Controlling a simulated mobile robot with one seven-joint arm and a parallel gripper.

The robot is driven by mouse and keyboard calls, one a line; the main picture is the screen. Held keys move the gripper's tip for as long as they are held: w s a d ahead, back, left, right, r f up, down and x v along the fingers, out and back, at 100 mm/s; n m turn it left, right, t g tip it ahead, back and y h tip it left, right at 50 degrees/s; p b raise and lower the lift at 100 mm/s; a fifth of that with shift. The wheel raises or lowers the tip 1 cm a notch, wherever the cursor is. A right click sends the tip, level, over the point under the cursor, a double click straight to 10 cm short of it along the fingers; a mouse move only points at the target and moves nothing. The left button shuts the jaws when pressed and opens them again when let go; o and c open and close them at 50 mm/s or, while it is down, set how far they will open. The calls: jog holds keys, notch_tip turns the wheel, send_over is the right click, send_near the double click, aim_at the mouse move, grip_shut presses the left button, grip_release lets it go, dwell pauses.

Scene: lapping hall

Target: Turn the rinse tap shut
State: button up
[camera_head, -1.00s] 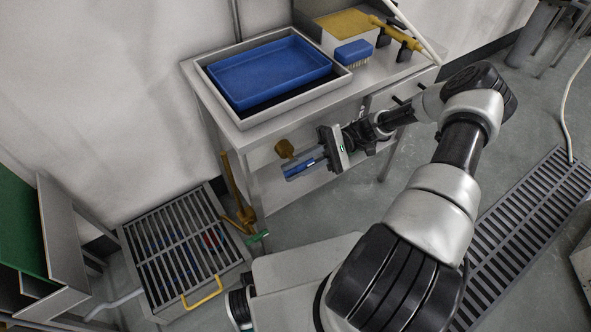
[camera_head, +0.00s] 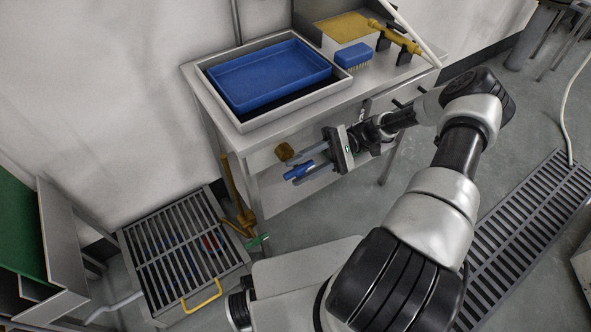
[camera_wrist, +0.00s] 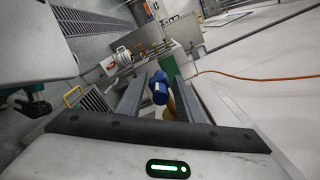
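A tap with a blue handle (camera_head: 298,172) and a brass-coloured knob-like part (camera_head: 284,151) shows below the front of the sink bench. In the wrist view the blue handle (camera_wrist: 159,88) lies between my two fingers, with the brass-coloured part (camera_wrist: 169,111) beside it. My gripper (camera_head: 303,168) is open around the handle, and gaps show between it and the fingers in the wrist view (camera_wrist: 155,92). I cannot tell whether either finger touches it. Part of the tap is hidden by my fingers.
A blue tray (camera_head: 270,72) sits in the bench basin (camera_head: 240,124). A brush (camera_head: 353,56) lies right of it. A floor grate (camera_head: 520,225) runs at right.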

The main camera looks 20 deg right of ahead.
jog(key=v, duration=0.5)
jog(key=shift+w+d, duration=0.1)
jog(key=shift+d, duration=0.25)
